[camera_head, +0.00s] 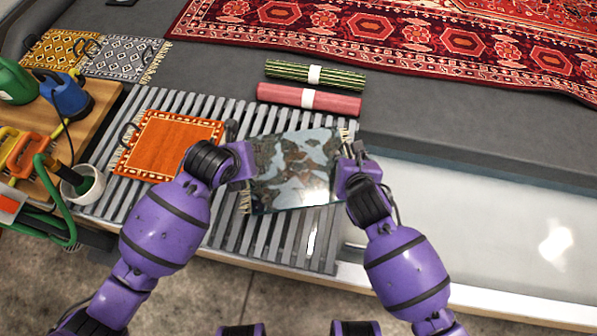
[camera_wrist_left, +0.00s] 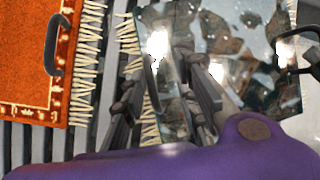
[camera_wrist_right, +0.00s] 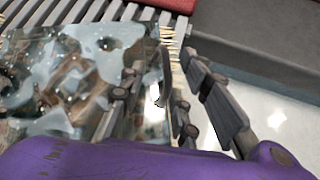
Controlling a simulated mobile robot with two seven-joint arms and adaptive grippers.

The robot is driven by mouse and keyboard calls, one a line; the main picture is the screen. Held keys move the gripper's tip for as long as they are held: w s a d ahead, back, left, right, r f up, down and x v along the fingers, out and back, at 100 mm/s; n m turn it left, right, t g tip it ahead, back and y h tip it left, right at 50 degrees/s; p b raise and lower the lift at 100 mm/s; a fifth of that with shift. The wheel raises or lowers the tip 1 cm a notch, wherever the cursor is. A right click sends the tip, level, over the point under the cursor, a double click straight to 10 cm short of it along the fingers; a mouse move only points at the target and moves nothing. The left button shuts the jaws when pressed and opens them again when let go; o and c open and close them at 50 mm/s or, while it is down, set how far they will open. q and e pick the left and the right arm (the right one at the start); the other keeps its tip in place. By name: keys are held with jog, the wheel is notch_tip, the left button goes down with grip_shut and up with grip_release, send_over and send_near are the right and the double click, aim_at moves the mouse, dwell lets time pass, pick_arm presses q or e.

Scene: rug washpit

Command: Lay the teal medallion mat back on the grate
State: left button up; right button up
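The mat (camera_head: 296,168) I take for the teal one is glossy grey-blue with brown patches; no medallion can be made out. It spans between my two grippers, over the right part of the slatted grate (camera_head: 300,245). I cannot tell whether it touches the slats. It has pale fringes and dark handles at its left and right ends. My left gripper (camera_wrist_left: 160,68) is open, its fingers either side of the left handle and fringe. My right gripper (camera_wrist_right: 160,65) is open, its fingers either side of the right handle (camera_wrist_right: 166,75). In the head view the fingertips are mostly hidden.
An orange mat (camera_head: 165,146) lies on the grate's left part. A green roll (camera_head: 290,71) and a red roll (camera_head: 285,96) lie behind. A wooden board (camera_head: 100,105) with bottles and tools stands left. A white basin area (camera_head: 480,230) is right.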

jog(key=shift+s, duration=0.1)
pick_arm(q)
jog(key=v, duration=1.1)
jog(key=shift+s+r, duration=0.2)
jog(key=shift+r, duration=0.1)
pick_arm(e)
jog(key=v, duration=1.2)
jog(key=shift+d, duration=0.1)
